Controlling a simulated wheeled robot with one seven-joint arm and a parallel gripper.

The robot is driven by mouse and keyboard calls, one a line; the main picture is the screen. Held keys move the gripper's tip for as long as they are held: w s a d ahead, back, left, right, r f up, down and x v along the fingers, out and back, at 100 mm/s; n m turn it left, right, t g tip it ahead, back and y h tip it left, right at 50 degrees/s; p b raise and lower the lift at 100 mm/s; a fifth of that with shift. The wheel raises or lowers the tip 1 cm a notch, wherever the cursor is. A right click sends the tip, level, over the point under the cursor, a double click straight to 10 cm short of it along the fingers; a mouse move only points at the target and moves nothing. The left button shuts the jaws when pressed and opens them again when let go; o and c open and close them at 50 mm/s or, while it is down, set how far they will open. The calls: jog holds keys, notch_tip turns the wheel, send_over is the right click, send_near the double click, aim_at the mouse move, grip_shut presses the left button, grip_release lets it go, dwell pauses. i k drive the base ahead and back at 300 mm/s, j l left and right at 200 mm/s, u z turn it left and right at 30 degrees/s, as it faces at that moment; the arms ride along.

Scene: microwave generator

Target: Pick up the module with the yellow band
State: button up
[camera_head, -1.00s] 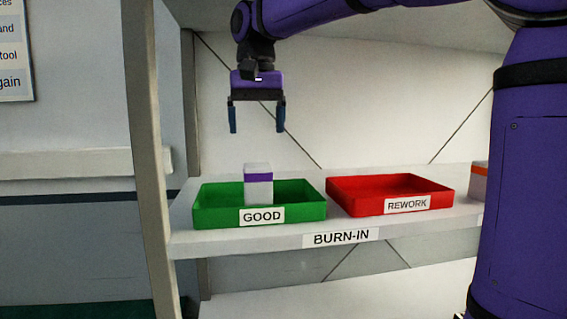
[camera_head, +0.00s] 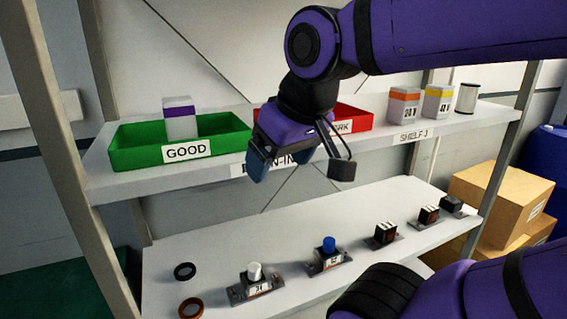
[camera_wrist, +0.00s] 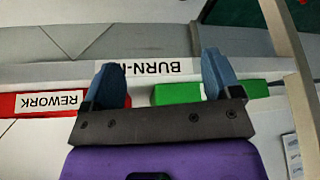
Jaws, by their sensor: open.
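My gripper (camera_head: 268,166) is open and empty, in front of the upper shelf near the BURN-IN label, well to the left of the yellow-banded module. In the wrist view its two blue fingers (camera_wrist: 163,78) are spread with nothing between them. The yellow-banded module does not show there.
A green GOOD tray (camera_head: 125,160) holds a purple-banded module (camera_head: 181,122). A red REWORK tray (camera_head: 355,115) is partly hidden by my gripper. A white cylinder (camera_head: 467,98) stands right of the yellow-banded module. The lower shelf (camera_head: 215,262) bears several small parts. Cardboard boxes (camera_head: 495,200) are at right.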

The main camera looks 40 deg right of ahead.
aim_at(437, 101)
jog(key=z, duration=1.9)
jog(key=k+l+u, duration=0.1)
jog(key=k+l, duration=0.15)
